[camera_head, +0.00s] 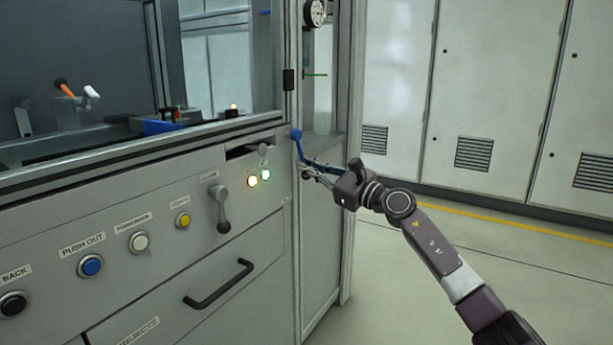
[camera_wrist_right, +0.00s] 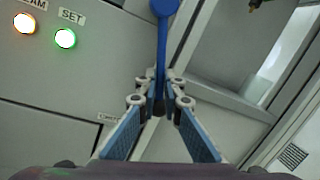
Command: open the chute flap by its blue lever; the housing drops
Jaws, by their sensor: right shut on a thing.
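The blue lever (camera_head: 298,143) sticks up at the right corner of the machine's grey front, with a round blue knob at its top. My right gripper (camera_head: 307,170) comes in from the right and is shut on the lever's lower part. In the right wrist view the lever (camera_wrist_right: 162,40) runs down between the fingertips of my right gripper (camera_wrist_right: 160,100), which close on it from both sides. The chute flap and the housing cannot be made out for certain in either view. My left gripper is not in view.
The machine front carries a blue button (camera_head: 91,265), a yellow button (camera_head: 183,220), a grey lever switch (camera_head: 221,208) and a black drawer handle (camera_head: 218,284). Lit lamps (camera_head: 252,181) sit near the blue lever. Grey cabinets (camera_head: 500,110) stand behind; the floor at right is clear.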

